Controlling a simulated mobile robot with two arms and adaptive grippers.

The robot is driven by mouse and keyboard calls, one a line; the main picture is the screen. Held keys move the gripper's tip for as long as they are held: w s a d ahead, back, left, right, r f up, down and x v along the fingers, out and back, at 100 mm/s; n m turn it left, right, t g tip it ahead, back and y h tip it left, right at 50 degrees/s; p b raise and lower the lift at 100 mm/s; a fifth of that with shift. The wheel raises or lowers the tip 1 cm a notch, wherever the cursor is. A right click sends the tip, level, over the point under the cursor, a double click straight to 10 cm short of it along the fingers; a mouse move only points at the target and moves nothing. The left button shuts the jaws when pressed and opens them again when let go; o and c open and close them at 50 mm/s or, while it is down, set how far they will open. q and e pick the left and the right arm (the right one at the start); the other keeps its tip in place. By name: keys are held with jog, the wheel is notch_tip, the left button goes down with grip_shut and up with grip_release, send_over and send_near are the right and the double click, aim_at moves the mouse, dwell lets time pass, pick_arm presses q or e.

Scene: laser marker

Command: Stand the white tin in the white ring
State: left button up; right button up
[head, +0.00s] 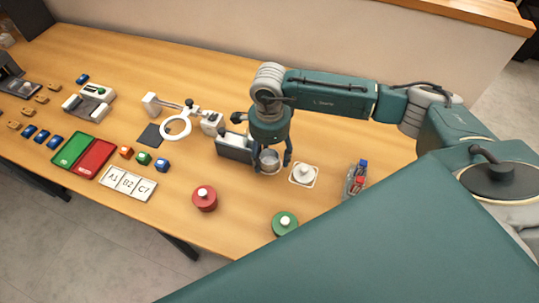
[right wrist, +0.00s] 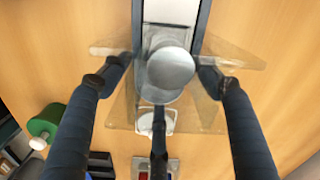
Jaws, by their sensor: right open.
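A white knobbed piece (head: 303,173), which looks like the white tin, stands on a small pale square to the right of my right gripper. It is partly hidden behind a finger in the right wrist view. A flat white ring (head: 164,131) on a jointed arm shows left of my gripper. My right gripper (head: 270,164) is open, with its fingers spread around a silver-grey cylinder (head: 270,157). The cylinder also shows between the fingers in the right wrist view (right wrist: 170,69). I cannot tell whether any finger touches it. My left gripper is not in view.
A grey box-shaped device (head: 232,149) stands close left of my right gripper. A red tin (head: 204,203) and a green tin (head: 284,227) stand nearer the front. A clear holder (head: 349,184) with blue and red items is to the right. Clear panels (right wrist: 240,62) flank the cylinder.

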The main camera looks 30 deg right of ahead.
aim_at(269, 163)
jog(key=shift+w+r+b, duration=0.1)
jog(key=shift+r+b, duration=0.25)
jog(key=shift+r, duration=0.05)
notch_tip(269, 163, up, 12)
jog(key=b, duration=0.3)
jog(key=shift+f+b, duration=0.25)
jog(key=shift+b, duration=0.05)
